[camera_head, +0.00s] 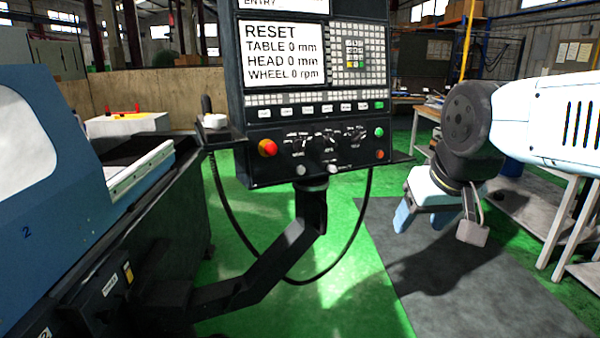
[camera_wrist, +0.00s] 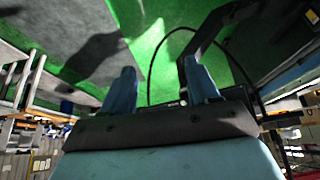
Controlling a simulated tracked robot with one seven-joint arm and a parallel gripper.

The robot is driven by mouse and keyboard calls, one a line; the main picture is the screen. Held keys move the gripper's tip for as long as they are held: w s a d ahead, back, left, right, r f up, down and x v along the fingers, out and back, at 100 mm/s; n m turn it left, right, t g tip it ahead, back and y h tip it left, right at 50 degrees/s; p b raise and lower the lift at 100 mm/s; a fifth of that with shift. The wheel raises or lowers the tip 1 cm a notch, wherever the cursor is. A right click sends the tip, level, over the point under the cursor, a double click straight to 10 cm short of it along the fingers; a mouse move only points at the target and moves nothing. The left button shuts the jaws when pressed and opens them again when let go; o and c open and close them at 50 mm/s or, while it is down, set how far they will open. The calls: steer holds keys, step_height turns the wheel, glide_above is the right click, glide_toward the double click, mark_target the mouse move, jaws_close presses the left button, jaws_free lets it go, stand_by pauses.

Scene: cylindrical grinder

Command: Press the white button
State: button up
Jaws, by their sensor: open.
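The black control panel (camera_head: 318,140) hangs on a dark arm in the middle of the head view. A row of white rectangular keys (camera_head: 306,111) runs under the screen.
The blue grinder (camera_head: 40,180) stands left; a workbench (camera_head: 530,190) stands right. Floor between is clear.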

jaws_close()
stand_by(0.3)
stand_by(1.1)
